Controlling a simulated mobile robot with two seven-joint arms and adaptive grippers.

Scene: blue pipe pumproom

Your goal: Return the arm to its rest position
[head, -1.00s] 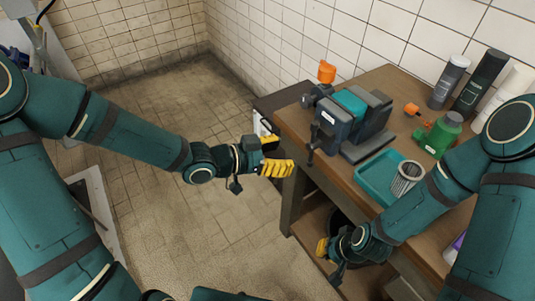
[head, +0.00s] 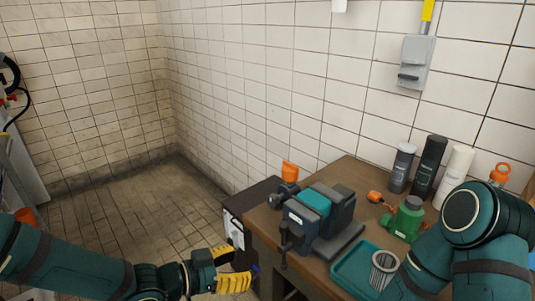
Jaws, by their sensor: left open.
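My left arm (head: 65,270) is dark teal and reaches in from the lower left. My left gripper (head: 237,268) has yellow fingers, parted and with nothing seen between them. It is near the bottom edge, left of the wooden workbench's front corner, over or beside the floor; the exact gap to the bench is hard to tell. My right arm (head: 467,235) is bent at the right, in front of part of the bench. My right gripper is out of the frame.
The tiled floor (head: 120,210) at left is clear.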

